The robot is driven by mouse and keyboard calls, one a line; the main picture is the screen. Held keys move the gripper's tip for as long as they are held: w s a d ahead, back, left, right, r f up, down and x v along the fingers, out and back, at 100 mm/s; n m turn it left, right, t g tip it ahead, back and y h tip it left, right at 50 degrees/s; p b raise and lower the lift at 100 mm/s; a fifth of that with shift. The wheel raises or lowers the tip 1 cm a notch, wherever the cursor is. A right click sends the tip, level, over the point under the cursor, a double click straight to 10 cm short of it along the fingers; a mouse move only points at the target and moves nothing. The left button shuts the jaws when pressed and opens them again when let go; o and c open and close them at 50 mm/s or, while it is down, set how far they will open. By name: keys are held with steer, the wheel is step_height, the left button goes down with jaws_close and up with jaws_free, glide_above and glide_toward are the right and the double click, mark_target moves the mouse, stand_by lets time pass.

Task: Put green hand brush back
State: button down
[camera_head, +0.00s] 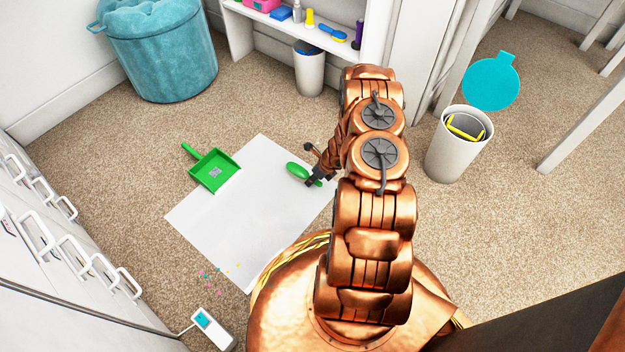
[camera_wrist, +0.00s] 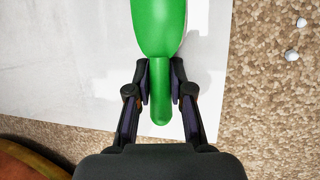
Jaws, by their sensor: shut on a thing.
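The green hand brush (camera_head: 297,171) is over the right part of the white sheet (camera_head: 215,223) on the carpet. It also shows in the wrist view (camera_wrist: 158,30), with its handle pointing toward my wrist. My gripper (camera_head: 314,182) is shut on the brush's handle; in the wrist view its two fingers (camera_wrist: 160,87) stand on either side of the handle. A green dustpan (camera_head: 214,171) lies at the sheet's upper left edge, apart from the brush. I cannot tell whether the brush touches the sheet. The brush's underside is hidden.
A smaller bin (camera_head: 309,70) stands by a white shelf (camera_head: 330,45) with small items. A teal pouf (camera_head: 160,55) is at the upper left. Colored scraps (camera_head: 215,279) lie near the sheet's lower left.

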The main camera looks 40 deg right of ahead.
steer(key=c, duration=1)
jaws_free()
steer(key=shift+f, duration=0.1)
steer(key=shift+c, duration=0.2)
